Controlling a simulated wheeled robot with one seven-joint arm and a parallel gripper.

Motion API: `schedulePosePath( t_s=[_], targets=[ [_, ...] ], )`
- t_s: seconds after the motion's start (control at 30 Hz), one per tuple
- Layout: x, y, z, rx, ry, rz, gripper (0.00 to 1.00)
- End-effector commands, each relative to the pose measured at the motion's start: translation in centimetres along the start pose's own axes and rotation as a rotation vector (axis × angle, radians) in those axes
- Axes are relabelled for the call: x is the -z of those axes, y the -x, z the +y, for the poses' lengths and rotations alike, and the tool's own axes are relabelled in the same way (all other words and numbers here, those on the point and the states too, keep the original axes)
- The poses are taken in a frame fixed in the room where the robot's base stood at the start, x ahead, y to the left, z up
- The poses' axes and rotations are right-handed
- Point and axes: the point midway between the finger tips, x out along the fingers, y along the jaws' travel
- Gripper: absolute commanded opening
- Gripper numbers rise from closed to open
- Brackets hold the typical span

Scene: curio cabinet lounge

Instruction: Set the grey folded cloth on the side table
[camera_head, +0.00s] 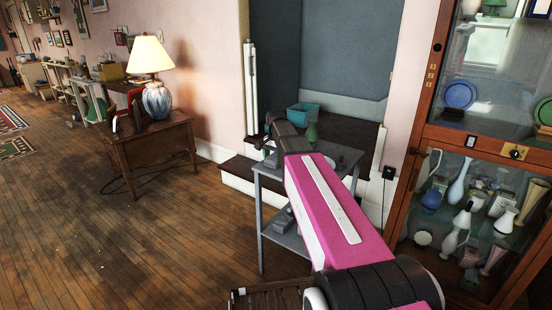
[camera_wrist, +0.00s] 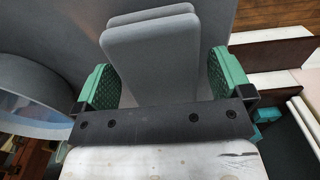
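The grey folded cloth (camera_wrist: 155,60) shows in the wrist view as a smooth, light grey, layered slab with rounded corners. It lies between the two green-padded fingers of my gripper (camera_wrist: 160,85). The fingers are spread wide, with narrow gaps at the cloth's near end, so the gripper looks open around it; contact is hard to judge. In the head view my arm hides most of the gripper, which is over the grey two-tier table (camera_head: 349,158). I cannot pick out the cloth there. A wooden side table (camera_head: 160,142) stands to the left.
The wooden table holds a lamp (camera_head: 157,100) and upright reddish items. A glass cabinet (camera_head: 480,150) full of ornaments is on the right. The left floor is open; a cable lies by the wooden table.

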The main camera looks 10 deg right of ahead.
Motion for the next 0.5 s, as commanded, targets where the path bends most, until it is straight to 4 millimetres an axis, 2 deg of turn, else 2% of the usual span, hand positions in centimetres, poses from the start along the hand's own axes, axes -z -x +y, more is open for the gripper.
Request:
schedulePosePath(
  t_s=[0.27, 0.5],
  targets=[
    [0.0, 1.0, 0.0, 0.001, 0.000, 0.001, 0.97],
    [0.1, 4.8, -0.1, 0.002, 0.000, 0.002, 0.97]
  ],
)
